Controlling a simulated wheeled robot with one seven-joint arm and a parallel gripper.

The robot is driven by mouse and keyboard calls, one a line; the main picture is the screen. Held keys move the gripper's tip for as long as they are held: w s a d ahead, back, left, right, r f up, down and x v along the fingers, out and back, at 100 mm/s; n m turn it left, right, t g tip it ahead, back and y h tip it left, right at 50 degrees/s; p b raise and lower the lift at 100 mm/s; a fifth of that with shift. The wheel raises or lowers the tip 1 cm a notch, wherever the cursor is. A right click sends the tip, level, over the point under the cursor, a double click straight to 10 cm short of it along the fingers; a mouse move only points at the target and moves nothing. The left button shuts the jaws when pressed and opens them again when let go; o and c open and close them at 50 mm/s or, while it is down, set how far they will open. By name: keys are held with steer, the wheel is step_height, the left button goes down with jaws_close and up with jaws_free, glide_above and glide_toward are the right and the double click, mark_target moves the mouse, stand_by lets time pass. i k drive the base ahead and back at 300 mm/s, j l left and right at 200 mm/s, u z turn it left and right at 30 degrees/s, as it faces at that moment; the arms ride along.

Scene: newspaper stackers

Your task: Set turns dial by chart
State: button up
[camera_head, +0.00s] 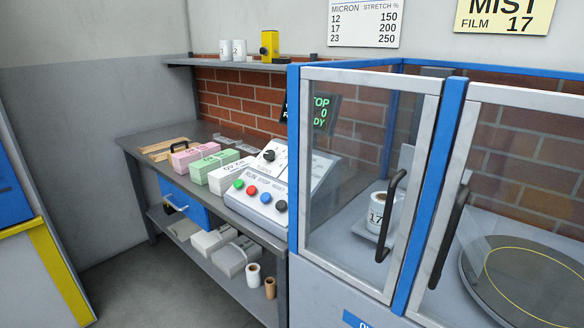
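A sloped grey control console (265,215) stands on the bench. Its upright plate carries a black round knob (269,155) with small print too fine to read; I cannot tell which setting it points at. Green (239,184), red (252,190), blue (266,198) and black (281,206) round controls line the front. A white wall chart (364,24) lists micron 12, 17, 23 against stretch 150, 200, 250 %. A cream sign (504,16) reads "MIST FILM 17". A dark display (322,112) with green text is partly hidden by the blue frame. My gripper is not in view.
A blue-framed machine with glass doors (365,160) stands right of the console; a white roll marked 17 (378,210) and a dark turntable (530,275) are inside. Pink (190,157) and green (212,163) bundles sit left of the console. Floor (150,285) is clear at front left.

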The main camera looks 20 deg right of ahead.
mark_target(269, 155)
steer(key=i+j+u, duration=0.1)
steer(key=i+j, duration=0.9)
steer(key=i, duration=0.25)
steer(key=i+j+u, duration=0.15)
steer(key=i+j, duration=0.35)
steer(key=i, duration=0.15)
